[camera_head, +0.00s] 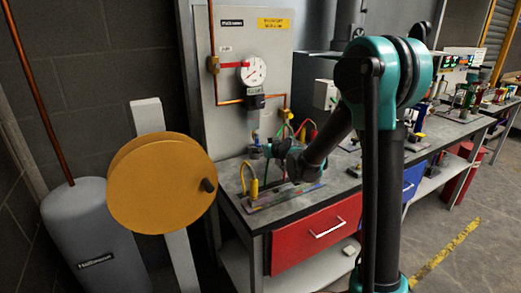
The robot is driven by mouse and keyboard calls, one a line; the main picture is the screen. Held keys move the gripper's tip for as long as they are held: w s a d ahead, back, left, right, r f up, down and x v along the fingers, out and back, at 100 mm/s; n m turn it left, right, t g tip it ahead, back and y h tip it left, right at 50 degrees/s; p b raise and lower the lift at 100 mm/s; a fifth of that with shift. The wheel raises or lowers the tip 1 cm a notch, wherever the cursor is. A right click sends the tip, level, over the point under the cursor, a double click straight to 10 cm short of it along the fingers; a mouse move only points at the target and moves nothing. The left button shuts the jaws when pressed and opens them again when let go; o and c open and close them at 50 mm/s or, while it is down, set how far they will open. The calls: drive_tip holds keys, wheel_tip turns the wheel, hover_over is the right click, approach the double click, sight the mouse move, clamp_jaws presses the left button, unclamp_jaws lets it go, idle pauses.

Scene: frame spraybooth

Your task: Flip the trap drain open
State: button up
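A copper air line (285,100) runs down the pale wall panel (225,125) and ends near small coloured fittings (287,115) above the bench. A small fitting with a blue part (255,139) stands just left of my gripper. I cannot tell which of these small parts is the trap drain, or whether it is open. My arm reaches down and left over the bench. My gripper (272,150) is at the bench's left end, close to the panel's lower part. Its fingers are too small and partly hidden to show whether they are open or shut.
A round gauge (253,70) and red lever (232,66) are on the panel. A yellow-topped fitting (254,188) stands on the bench tray (285,197). A yellow reel (160,183) and grey tank (95,240) stand left. The red drawer (315,236) is below.

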drive_tip(key=v, duration=1.2)
idle(0.4)
